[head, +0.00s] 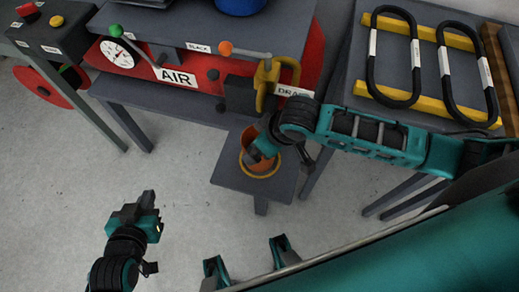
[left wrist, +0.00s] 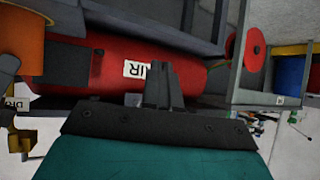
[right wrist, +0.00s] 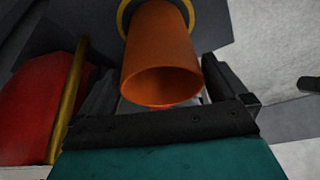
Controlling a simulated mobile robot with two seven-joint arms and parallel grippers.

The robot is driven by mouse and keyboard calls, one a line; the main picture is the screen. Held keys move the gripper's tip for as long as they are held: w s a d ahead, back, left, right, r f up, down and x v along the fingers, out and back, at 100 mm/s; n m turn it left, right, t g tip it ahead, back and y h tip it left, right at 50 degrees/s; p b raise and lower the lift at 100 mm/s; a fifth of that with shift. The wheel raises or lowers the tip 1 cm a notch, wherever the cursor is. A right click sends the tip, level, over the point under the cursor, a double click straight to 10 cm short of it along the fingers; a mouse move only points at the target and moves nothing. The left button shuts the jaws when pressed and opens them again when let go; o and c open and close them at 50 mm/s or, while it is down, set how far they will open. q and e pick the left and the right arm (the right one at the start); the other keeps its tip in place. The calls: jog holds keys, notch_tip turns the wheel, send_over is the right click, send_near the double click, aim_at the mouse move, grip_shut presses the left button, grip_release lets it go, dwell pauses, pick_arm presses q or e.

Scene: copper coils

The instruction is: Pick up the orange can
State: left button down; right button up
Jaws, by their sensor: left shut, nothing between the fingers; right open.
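The orange can (head: 259,168) stands in a yellow ring on a small grey shelf (head: 228,172) in the head view. In the right wrist view the can (right wrist: 160,60) is open-mouthed toward the camera, with the yellow ring around its far end. My right gripper (head: 266,148) is open over the can, with one finger on each side of it in the right wrist view (right wrist: 158,75); contact cannot be told. My left gripper (head: 147,197) is shut and empty, low left of the shelf; its closed fingers show in the left wrist view (left wrist: 160,85).
A red air tank (head: 205,72) with a gauge (head: 117,54) and levers sits behind the shelf, with a yellow drain valve (head: 268,78) close to my right wrist. A table (head: 420,60) with black coil loops is at right. Open floor (head: 60,180) lies at left.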

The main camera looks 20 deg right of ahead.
jog(key=x, duration=0.1)
jog(key=b+x, duration=0.1)
jog(key=x, duration=0.1)
jog(key=shift+w+a, duration=0.2)
jog(key=shift+w, duration=0.15)
jog(key=shift+r, duration=0.1)
jog(key=c, duration=1)
